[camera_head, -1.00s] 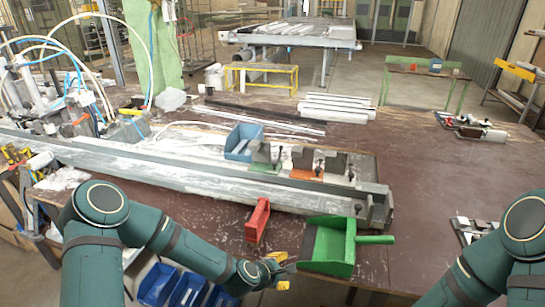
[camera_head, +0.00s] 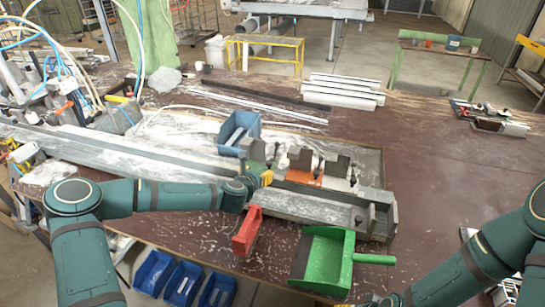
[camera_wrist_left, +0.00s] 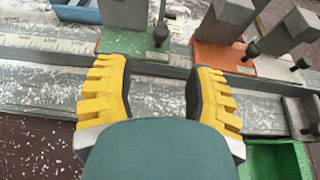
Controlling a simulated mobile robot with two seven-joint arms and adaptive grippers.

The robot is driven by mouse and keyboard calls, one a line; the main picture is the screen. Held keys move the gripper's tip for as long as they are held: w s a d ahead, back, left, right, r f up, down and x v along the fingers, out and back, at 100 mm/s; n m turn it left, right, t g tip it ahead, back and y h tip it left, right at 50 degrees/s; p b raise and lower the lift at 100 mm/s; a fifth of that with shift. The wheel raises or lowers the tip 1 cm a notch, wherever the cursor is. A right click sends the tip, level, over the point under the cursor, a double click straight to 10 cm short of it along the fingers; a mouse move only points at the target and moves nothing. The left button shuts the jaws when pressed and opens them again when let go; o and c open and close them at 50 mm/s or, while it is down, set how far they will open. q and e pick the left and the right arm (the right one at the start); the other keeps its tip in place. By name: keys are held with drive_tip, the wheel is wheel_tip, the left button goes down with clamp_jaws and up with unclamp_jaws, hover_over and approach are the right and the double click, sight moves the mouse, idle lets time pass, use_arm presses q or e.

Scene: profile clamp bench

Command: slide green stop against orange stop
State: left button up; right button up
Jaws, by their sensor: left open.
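The green stop, a grey block on a green base, sits on the long rail; its block (camera_head: 257,151) shows behind my left gripper in the head view, its base (camera_wrist_left: 135,44) in the left wrist view. The orange stop (camera_head: 304,178) stands to its right on the same rail. In the wrist view its orange base (camera_wrist_left: 222,56) is apart from the green base, with a gap of bare rail between. My left gripper (camera_head: 267,178) is open, its yellow fingers (camera_wrist_left: 158,78) in front of the stops, with nothing between them. My right gripper is out of view.
The rail (camera_head: 150,160) runs across the bench. A blue bin (camera_head: 238,132) stands behind it. A red holder (camera_head: 246,231) and a green dustpan (camera_head: 322,262) lie at the front. Another grey stop (camera_head: 338,169) is right of the orange one. The bench's right side is mostly clear.

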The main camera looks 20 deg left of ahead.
sight(269, 163)
use_arm(q)
drive_tip(key=x, duration=1.3)
drive_tip(key=shift+d+r+p, duration=0.1)
drive_tip(key=shift+p, duration=0.25)
clamp_jaws()
